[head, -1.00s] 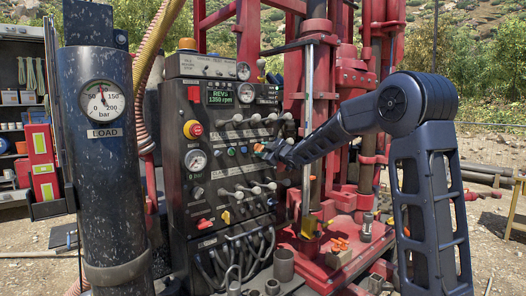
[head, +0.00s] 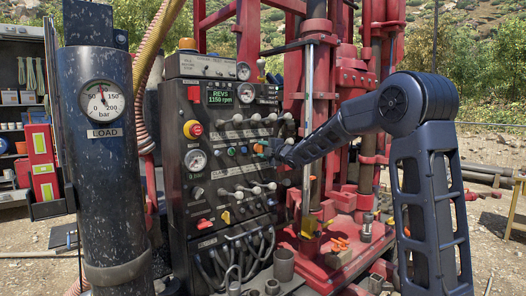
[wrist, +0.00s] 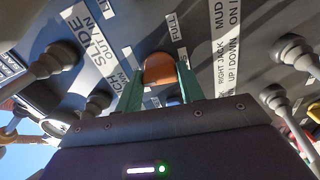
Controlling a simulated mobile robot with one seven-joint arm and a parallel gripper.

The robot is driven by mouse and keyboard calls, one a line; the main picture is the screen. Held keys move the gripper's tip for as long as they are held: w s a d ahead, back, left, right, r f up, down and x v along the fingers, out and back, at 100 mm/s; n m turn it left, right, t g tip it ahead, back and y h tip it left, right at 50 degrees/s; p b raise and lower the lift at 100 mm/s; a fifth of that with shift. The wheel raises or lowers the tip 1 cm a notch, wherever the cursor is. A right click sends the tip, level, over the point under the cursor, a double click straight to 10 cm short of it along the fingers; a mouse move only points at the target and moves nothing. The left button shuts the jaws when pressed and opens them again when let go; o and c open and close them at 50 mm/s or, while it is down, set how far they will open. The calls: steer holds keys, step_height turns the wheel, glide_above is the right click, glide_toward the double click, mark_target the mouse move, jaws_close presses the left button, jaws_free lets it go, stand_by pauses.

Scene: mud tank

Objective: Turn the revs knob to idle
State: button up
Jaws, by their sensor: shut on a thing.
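The orange revs knob (wrist: 160,69) sits on the dark control panel (head: 203,230), by a label reading FULL. My gripper (head: 261,153) is at the right part of the panel. In the wrist view its two green fingers are shut on the knob, one on each side. In the head view the gripper mostly hides the knob. The revs display (head: 231,96) reads REVS 1150 rpm in green. Any idle label is not visible.
Lever rows lie above (head: 238,118) and below (head: 238,196) the gripper, and levers flank it in the wrist view. A red emergency button (head: 193,129) is at left. The red drill rig (head: 318,70) stands close on the right.

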steer(key=shift+n, duration=0.6)
steer(key=o, duration=1)
steer(key=v, duration=1)
steer(key=shift+s+d, duration=0.25)
steer(key=shift+s, duration=0.05)
